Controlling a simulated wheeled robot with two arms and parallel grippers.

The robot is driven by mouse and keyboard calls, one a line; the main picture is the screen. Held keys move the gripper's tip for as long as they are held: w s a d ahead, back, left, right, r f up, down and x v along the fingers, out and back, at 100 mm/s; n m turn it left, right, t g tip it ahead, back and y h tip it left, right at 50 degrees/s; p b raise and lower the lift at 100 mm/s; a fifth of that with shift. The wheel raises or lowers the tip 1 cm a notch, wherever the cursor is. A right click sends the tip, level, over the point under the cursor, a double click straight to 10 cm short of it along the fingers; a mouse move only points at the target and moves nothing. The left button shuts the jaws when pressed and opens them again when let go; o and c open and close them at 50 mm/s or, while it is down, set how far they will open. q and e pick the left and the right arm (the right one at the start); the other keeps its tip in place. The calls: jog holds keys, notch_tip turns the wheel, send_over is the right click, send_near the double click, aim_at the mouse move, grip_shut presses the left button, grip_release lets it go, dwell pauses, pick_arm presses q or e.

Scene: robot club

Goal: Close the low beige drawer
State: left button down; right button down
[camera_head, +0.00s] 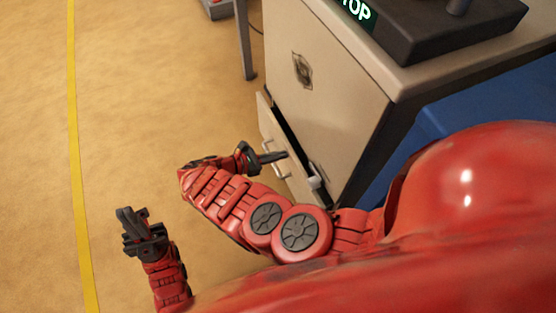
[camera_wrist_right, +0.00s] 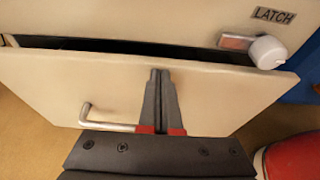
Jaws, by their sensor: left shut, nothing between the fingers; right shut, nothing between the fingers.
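The low beige drawer (camera_head: 267,118) stands partly open at the bottom of a beige cabinet (camera_head: 335,75). In the right wrist view the drawer front (camera_wrist_right: 60,82) fills the middle, with a dark gap above its top edge. A metal bar handle (camera_wrist_right: 100,122) sits on it, left of the fingers. My right gripper (camera_head: 285,155) is shut and empty at the drawer front; its fingertips (camera_wrist_right: 160,74) overlap the front near the top edge. I cannot tell whether they touch it. My left gripper (camera_head: 126,212) is shut and empty over open floor, well left of the drawer.
A pale latch knob (camera_wrist_right: 268,51) on a metal plate sits on the cabinet face above the drawer's right end, under a LATCH label (camera_wrist_right: 273,15). A black box with a lit sign (camera_head: 440,30) stands on the cabinet top. The floor to the left is clear.

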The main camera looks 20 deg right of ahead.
dwell(0.3)
jog(key=d+p, duration=0.1)
jog(key=d, duration=0.1)
jog(key=d+p, duration=0.1)
jog(key=d, duration=0.1)
jog(key=shift+w+d+r, duration=0.1)
jog(key=shift+d+r, duration=0.1)
jog(key=shift+d, duration=0.2)
jog(key=shift+d+f, duration=0.1)
